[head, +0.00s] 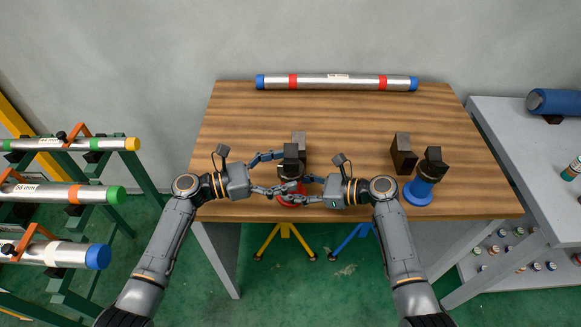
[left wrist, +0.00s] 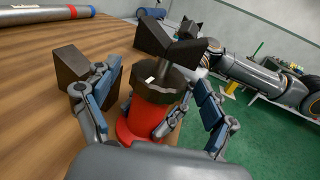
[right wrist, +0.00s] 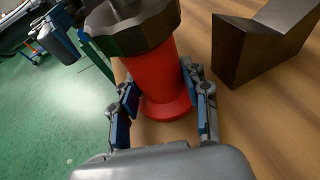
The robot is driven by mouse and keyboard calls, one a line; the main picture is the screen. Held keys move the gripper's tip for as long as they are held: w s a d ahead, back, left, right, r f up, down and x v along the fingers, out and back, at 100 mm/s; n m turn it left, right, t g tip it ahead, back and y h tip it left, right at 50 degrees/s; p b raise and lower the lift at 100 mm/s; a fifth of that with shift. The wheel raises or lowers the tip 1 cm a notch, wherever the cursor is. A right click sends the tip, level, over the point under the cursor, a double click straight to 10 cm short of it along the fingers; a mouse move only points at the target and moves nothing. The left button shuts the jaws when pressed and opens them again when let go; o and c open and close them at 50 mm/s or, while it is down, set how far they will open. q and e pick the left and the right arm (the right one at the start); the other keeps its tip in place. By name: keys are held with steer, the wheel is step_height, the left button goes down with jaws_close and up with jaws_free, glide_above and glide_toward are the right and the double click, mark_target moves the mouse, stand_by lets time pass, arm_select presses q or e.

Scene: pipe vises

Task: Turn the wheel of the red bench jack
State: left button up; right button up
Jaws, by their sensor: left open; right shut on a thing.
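The red bench jack stands upright near the table's front edge, with its red body (head: 291,198) partly hidden by my fingers. Its dark many-sided wheel (left wrist: 158,84) sits above the red body, with a black V-shaped head on top. The wheel also shows in the right wrist view (right wrist: 135,25). My left gripper (left wrist: 157,92) is open, with its fingers on either side of the jack at about wheel height; I cannot tell whether they touch it. My right gripper (right wrist: 163,95) is shut on the red body (right wrist: 168,75), below the wheel.
A blue jack (head: 419,188) and a dark block (head: 403,154) stand to the right on the table (head: 350,115). Another block (left wrist: 72,80) stands close behind the red jack. A silver pipe (head: 337,82) lies along the back. Pipe racks (head: 137,178) stand at the left.

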arm_select(q)
steer(key=shift+x, duration=1)
steer(key=shift+c, duration=0.2)
steer(key=c, duration=1.1)
steer(key=shift+s+f+n+t, duration=0.15)
steer(key=shift+n+t, duration=0.15)
steer(key=shift+t, duration=0.2)
steer(key=n+t+y, duration=0.2)
steer(key=n+t, duration=0.1)
steer(key=shift+t, duration=0.4)
steer(key=shift+n+t+y, duration=2.1)
steer(key=shift+t+y, duration=0.4)
steer(key=shift+y, duration=0.1)
